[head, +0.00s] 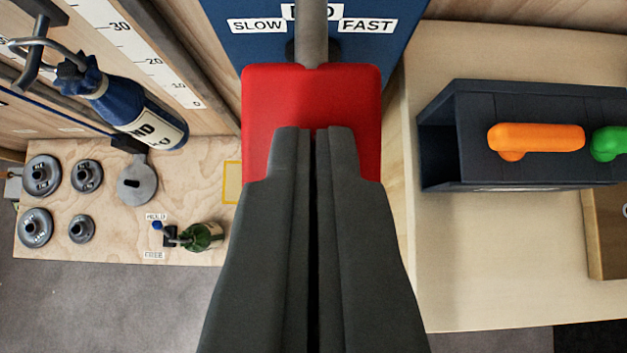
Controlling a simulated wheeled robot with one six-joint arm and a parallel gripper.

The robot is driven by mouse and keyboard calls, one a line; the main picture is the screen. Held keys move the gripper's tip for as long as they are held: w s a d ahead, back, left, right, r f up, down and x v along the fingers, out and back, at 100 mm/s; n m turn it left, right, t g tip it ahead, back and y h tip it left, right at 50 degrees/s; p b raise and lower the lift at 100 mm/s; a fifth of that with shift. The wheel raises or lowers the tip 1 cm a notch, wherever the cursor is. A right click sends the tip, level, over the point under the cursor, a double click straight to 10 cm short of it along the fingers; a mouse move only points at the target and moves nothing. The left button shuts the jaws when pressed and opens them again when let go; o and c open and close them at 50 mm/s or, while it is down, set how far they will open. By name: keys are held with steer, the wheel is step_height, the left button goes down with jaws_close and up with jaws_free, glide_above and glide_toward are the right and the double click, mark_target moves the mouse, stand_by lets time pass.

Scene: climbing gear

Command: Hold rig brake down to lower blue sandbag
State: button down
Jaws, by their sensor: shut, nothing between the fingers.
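The rig brake is a red block-shaped handle (312,95) on a grey lever (312,35), in front of a blue panel (235,40) with SLOW and FAST labels. My gripper (314,132) is shut and empty. Its fingertips lie over the lower middle of the red handle; I cannot tell for sure whether they press on it. The blue sandbag (140,108) with a white label hangs at the upper left from a grey hook (35,50), tilted in the picture, beside a scale (150,55) marked 0 to 30.
A plywood board (110,160) at left bears several grey weights (42,175), a round plate (137,182) and a small green device (203,236) by HOLD and FREE labels. At right, a dark box (470,140) with orange (537,138) and green holds stands on a pale table (480,280).

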steer(key=shift+f, duration=0.8)
stand_by(0.7)
steer(key=shift+r, duration=0.1)
steer(key=v, duration=1.4)
steer(key=shift+w+r, duration=0.3)
steer(key=shift+w, duration=0.05)
steer(key=s+f+t, duration=0.4)
steer(key=s+f, duration=0.2)
steer(key=s, duration=0.6)
steer(key=s+f+t, duration=0.3)
steer(key=s+f, duration=0.4)
steer(key=s, duration=0.5)
steer(key=shift+s+t, duration=0.4)
